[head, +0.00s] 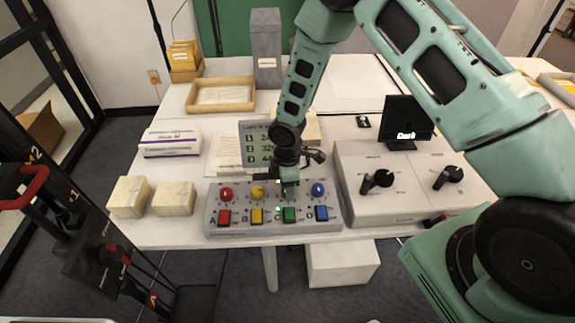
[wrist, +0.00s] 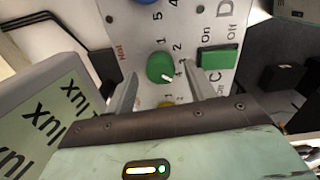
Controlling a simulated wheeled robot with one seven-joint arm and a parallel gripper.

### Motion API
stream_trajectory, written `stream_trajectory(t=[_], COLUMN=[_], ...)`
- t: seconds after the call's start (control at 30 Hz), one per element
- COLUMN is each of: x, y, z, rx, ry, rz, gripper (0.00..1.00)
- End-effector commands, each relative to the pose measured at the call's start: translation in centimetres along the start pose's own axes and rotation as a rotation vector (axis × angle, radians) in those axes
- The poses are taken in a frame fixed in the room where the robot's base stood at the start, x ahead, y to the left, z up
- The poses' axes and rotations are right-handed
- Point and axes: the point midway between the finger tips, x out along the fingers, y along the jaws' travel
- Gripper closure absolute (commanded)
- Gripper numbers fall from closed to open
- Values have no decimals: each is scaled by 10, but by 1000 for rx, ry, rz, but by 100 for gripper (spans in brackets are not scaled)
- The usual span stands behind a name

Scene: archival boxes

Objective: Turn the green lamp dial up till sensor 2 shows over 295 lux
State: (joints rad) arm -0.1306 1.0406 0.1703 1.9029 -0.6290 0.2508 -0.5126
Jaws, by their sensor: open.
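The control panel (head: 240,228) has red (head: 226,194), yellow (head: 257,192) and blue (head: 318,189) dials; the green one is hidden behind my gripper (head: 288,182) in the head view. In the wrist view the green dial (wrist: 160,68) sits between the two fingers of my gripper (wrist: 162,72), with gaps on both sides. The gripper is open. The dial's white mark points to the lower right. The green button C (wrist: 218,59) is beside it. The lux display (head: 252,145) stands behind the panel; its numbers are partly hidden by the arm, so sensor 2's full reading cannot be read.
Two cream boxes (head: 128,197) (head: 174,199) stand left of the panel. A grey box with black knobs (head: 390,208) stands close on the right, with a small black screen (head: 408,122) behind it. A wooden tray (head: 221,95) lies at the back.

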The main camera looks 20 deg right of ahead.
Motion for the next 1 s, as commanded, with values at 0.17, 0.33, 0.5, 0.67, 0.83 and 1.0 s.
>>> stream_trajectory(t=[0.17, 0.33, 0.5, 0.67, 0.83, 1.0], x=[-30, -70, -110, -141, -160, -166], y=[1, 2, 1, 1, 0, 0], z=[0, 0, 0, 0, 0, 0], rx=[3, 4, 1, 2, 1, 1], ry=[2, 3, 2, 2, 0, 0], rz=[4, 5, 5, 4, 2, 1], gripper=[46, 46, 46, 46, 46, 46])
